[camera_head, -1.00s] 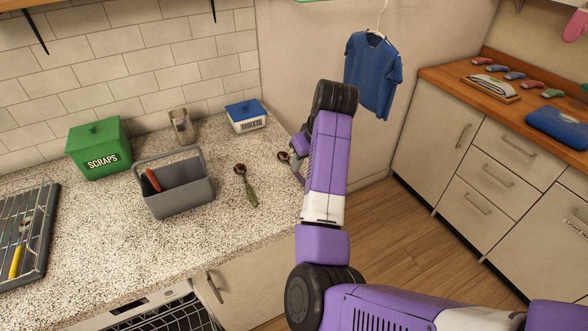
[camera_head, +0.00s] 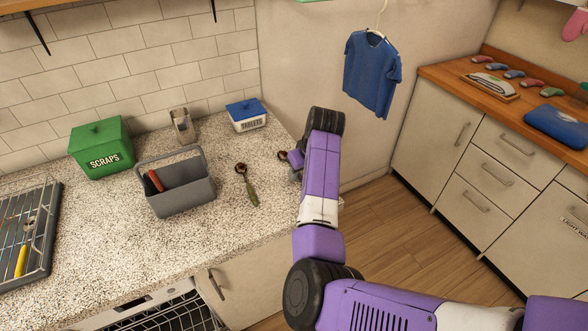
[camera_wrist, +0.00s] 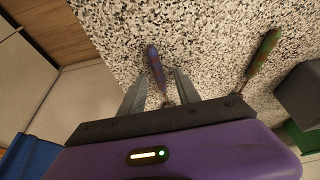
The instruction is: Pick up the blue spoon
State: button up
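The blue spoon (camera_wrist: 152,58) lies on the speckled counter. In the wrist view its blue-purple handle reaches between my two fingers, and its lower end runs down towards the palm. My gripper (camera_wrist: 159,75) is open, with a finger on either side of the handle and gaps showing. I cannot tell how high the fingertips are above the counter. In the head view only the spoon's dark bowl end (camera_head: 282,155) shows clearly beside my wrist; my arm hides most of the rest and the fingers.
A green-handled spoon (camera_head: 249,188) lies to the left on the counter (camera_head: 226,225). Beyond it stand a grey caddy (camera_head: 184,197), a green scraps box (camera_head: 101,148), a glass (camera_head: 183,126) and a tablets box (camera_head: 247,118). The counter's right edge is close to my arm.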

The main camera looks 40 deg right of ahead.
jog(key=shift+f, duration=0.1)
grip_shut()
dwell(0.3)
notch_tip(320, 180, up, 21)
dwell(0.6)
